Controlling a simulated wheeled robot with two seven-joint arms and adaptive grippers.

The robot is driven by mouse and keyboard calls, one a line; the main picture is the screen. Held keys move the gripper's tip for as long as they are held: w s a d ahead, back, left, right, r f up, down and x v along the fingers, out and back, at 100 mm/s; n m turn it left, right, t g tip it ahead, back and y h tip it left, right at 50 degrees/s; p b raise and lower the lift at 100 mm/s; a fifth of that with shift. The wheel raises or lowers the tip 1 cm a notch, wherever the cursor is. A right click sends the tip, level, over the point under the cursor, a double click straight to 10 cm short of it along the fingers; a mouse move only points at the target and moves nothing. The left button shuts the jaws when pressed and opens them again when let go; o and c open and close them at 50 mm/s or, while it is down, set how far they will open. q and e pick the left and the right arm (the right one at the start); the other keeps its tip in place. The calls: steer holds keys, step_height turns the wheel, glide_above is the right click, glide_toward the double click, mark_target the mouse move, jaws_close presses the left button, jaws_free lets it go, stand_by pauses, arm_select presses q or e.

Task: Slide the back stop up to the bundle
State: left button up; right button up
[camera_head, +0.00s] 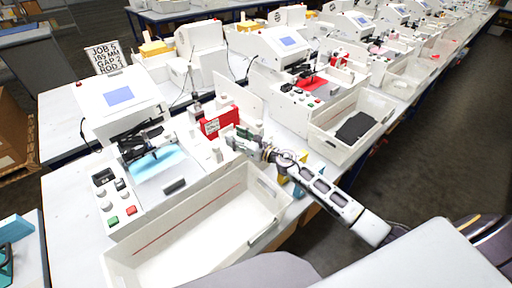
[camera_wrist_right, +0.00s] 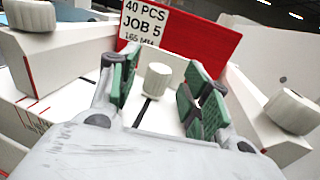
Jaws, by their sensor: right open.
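The red bundle (camera_head: 219,121) stands in the white feeder at the machine's right end. In the right wrist view the red bundle (camera_wrist_right: 185,35) carries a white label reading 40 PCS, JOB 5, 165 MM. My right gripper (camera_head: 243,143) is at the feeder, on the near right side of the bundle. In the wrist view its green-padded fingers (camera_wrist_right: 157,88) are open, one on each side of a small white knob (camera_wrist_right: 157,80). The knob stands by a dark slot, apart from the bundle; I cannot tell for certain that it belongs to the back stop. My left gripper is out of view.
White posts with round knobs flank the gripper at left (camera_wrist_right: 32,16) and right (camera_wrist_right: 291,110). A long white tray (camera_head: 265,208) lies in front of the machine. A sign (camera_head: 103,57) reads JOB 5, 165 MM, GAP 2, ROD 1. Similar machines line the bench behind.

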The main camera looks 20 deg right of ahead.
steer(key=v, duration=1)
steer(key=shift+s, duration=0.25)
stand_by(0.3)
